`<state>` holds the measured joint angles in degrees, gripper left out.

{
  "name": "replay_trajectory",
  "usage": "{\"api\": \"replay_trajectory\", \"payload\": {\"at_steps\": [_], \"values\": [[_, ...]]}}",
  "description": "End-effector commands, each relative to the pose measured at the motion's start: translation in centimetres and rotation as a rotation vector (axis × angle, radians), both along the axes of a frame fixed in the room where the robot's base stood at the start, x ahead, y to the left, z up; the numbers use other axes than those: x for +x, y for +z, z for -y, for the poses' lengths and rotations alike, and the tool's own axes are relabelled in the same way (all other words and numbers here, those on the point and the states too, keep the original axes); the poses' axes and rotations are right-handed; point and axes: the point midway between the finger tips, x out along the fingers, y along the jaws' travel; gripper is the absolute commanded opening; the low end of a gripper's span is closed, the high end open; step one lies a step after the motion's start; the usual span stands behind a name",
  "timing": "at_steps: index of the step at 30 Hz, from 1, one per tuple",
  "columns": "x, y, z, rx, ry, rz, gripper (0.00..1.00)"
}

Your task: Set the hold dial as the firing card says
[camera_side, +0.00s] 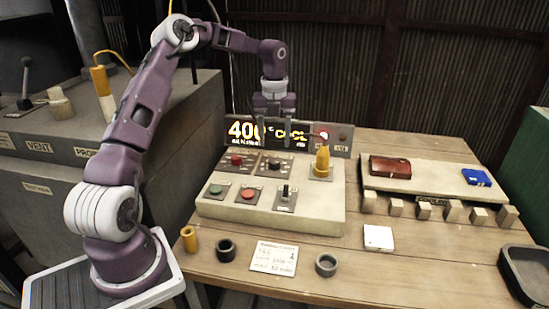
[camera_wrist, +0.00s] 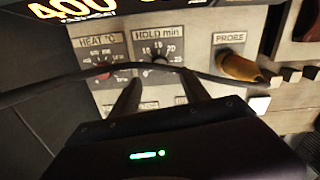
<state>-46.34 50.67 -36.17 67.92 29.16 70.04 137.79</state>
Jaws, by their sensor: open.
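The hold dial, labelled "HOLD min", is a black knob with a white number scale, at upper middle in the wrist view (camera_wrist: 157,52). It is the right dial of the back row on the pale control box in the side view (camera_side: 275,163). My gripper (camera_side: 274,130) points down above the box's back edge, apart from the dial. Its two fingers are open and empty, on either side below the dial in the wrist view (camera_wrist: 157,80). The firing card (camera_side: 274,258) lies on the table in front of the box; its print is too small to read surely.
The red heat dial (camera_wrist: 103,70) is left of the hold dial. A yellow probe (camera_side: 322,160) stands at right, with a dark cable crossing the wrist view. The lit display (camera_side: 265,130) behind shows 400 °C. Buttons and a lever (camera_side: 286,193) fill the front row.

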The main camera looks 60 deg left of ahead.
Motion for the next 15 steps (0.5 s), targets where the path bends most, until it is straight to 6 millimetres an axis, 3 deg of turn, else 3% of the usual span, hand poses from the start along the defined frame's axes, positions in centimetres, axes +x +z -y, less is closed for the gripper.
{"api": "replay_trajectory", "payload": {"at_steps": [9,15], "values": [[0.0,-5.7,0.0,-0.004,-0.01,-0.003,0.54],[0.0,-7.0,0.0,-0.003,-0.008,0.0,0.54]]}}
